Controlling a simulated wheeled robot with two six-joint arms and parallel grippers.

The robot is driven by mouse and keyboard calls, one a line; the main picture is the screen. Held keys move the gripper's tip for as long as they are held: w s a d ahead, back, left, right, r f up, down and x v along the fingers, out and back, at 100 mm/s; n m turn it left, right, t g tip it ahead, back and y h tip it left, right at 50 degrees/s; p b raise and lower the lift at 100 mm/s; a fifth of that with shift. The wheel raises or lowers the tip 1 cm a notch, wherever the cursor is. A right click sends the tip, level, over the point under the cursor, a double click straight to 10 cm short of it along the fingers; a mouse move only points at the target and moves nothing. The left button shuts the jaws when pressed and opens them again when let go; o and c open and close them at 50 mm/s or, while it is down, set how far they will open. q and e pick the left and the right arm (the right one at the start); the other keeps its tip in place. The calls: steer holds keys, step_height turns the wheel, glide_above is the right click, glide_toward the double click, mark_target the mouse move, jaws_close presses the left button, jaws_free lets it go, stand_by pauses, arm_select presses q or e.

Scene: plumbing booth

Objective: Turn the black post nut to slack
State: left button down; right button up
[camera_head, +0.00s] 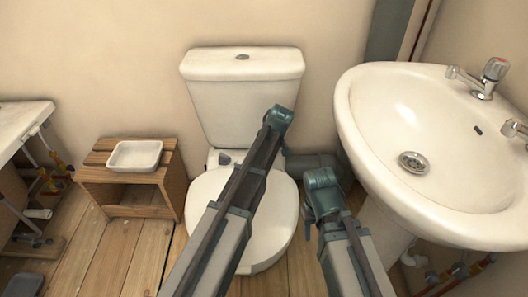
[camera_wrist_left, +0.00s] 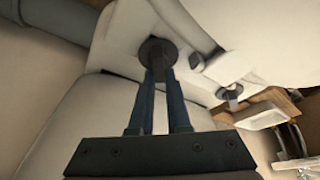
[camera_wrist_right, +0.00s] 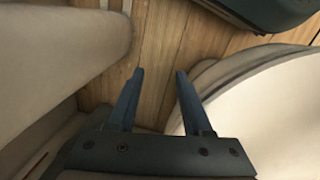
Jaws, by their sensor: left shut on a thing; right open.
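The black post nut (camera_wrist_left: 158,52) shows in the left wrist view as a dark round flange with a post, against the pale underside of the toilet (camera_head: 240,225). My left gripper (camera_wrist_left: 160,75) is shut on it, one finger on each side of the post. A second, grey fastener (camera_wrist_left: 231,93) hangs to its right, apart from the gripper. In the head view the nut and my left fingers are hidden at the toilet's back right. My right gripper (camera_wrist_right: 160,73) is open and empty above the wooden floor, between the toilet and the sink.
The sink (camera_head: 365,150) stands close on the right, with a pipe behind the toilet. A wooden crate (camera_head: 170,185) bearing a white tray (camera_head: 135,168) stands left of the toilet. A bench with pipework is at the far left. Bare floor (camera_head: 100,255) lies in front of the crate.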

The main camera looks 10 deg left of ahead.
arm_select(q)
steer(key=c, duration=0.9)
jaws_free()
steer(key=shift+o, duration=0.2)
steer(key=shift+r, duration=0.1)
steer(key=p+v, duration=0.6)
steer(key=shift+r, duration=0.15)
steer(key=shift+s+d+r+p, duration=0.2)
steer(key=shift+r+p, duration=0.3)
steer(key=shift+f, duration=0.1)
